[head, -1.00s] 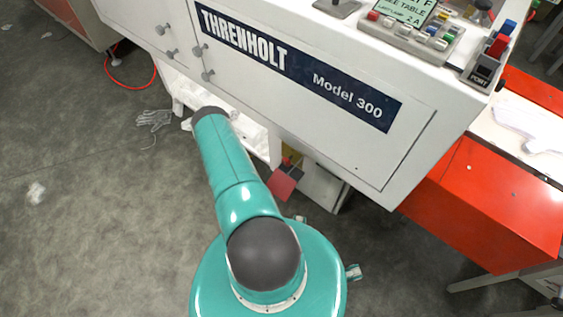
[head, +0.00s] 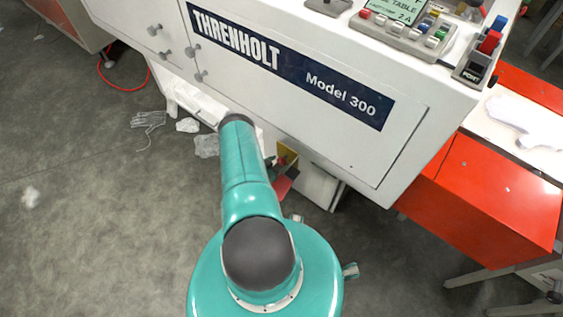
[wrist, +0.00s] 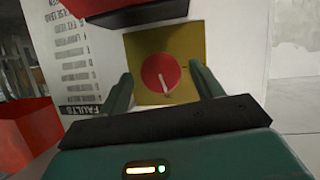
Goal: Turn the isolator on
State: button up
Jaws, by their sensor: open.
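The isolator is a round red knob (wrist: 160,73) on a square yellow plate (wrist: 186,100) in the wrist view. A pale mark on the knob runs from near its middle toward its lower edge, tilted slightly. My gripper (wrist: 159,68) is open, with one green finger on each side of the knob in the picture. I cannot tell whether either finger touches it.
A red block (wrist: 130,12) juts out above the plate. A white panel with a printed list (wrist: 75,65) lies to its left. In the head view, the white Threnholt machine (head: 340,140) overhangs the arm. A glove (head: 148,119) and crumpled pieces (head: 207,146) lie on the floor.

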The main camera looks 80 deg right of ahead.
jog(key=shift+x, duration=1.3)
jog(key=c, duration=1)
jog(key=shift+o, duration=0.2)
jog(key=shift+m+t+h, duration=0.3)
jog(key=shift+m+t, duration=0.5)
jog(key=shift+m, duration=0.2)
jog(key=o, duration=1)
jog(key=shift+c, duration=0.2)
jog(key=shift+w, duration=0.1)
